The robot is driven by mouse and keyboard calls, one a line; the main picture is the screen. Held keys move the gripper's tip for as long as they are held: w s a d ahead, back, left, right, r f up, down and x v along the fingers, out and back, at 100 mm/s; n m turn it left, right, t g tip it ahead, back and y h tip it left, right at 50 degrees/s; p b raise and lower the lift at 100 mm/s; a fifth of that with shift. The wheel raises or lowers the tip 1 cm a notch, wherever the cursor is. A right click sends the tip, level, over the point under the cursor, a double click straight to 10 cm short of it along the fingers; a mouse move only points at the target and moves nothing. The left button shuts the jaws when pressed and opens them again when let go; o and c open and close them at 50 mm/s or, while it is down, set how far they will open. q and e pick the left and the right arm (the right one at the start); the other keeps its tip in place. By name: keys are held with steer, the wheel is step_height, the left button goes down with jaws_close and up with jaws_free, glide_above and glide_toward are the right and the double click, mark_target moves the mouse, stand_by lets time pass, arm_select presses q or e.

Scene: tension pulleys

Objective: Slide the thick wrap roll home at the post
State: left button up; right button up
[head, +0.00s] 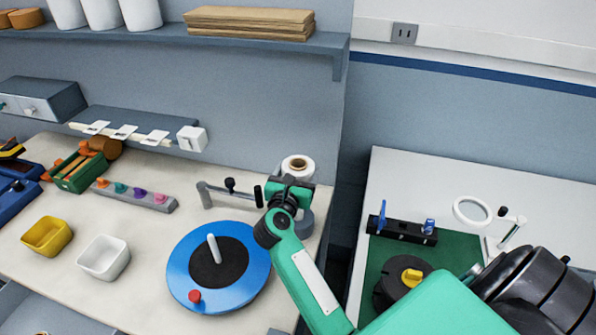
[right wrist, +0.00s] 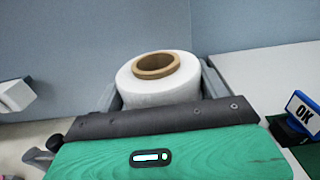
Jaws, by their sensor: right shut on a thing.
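The thick wrap roll (head: 298,166) is white with a brown cardboard core and stands upright near the right end of the bench. My right gripper (head: 290,187) is shut on it, coming from the front. In the right wrist view the roll (right wrist: 158,80) sits between the two grey fingers, its core opening facing up. The gripper hides its lower part, so I cannot tell what is under it. A white upright post (head: 213,248) stands on the black centre of a blue round turntable (head: 181,262), left of and nearer than the roll. My left gripper is not in view.
A grey bracket with a black knob (head: 230,185) stands just left of the roll. Yellow (head: 47,236) and white (head: 104,258) bins are at the left. The wall is close behind the roll. A second table with a green mat (head: 455,255) is across a gap at right.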

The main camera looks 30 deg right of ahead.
steer(key=shift+f+b, duration=0.7)
steer(key=shift+f, duration=0.15)
steer(key=shift+f, duration=0.1)
stand_by(0.5)
steer(key=shift+f+b, duration=1.45)
steer(key=shift+f+b, duration=1.35)
steer(key=shift+f, duration=0.1)
steer(key=shift+d, duration=0.15)
steer(key=shift+f, duration=0.2)
stand_by(0.4)
steer(key=shift+f+b, duration=1.35)
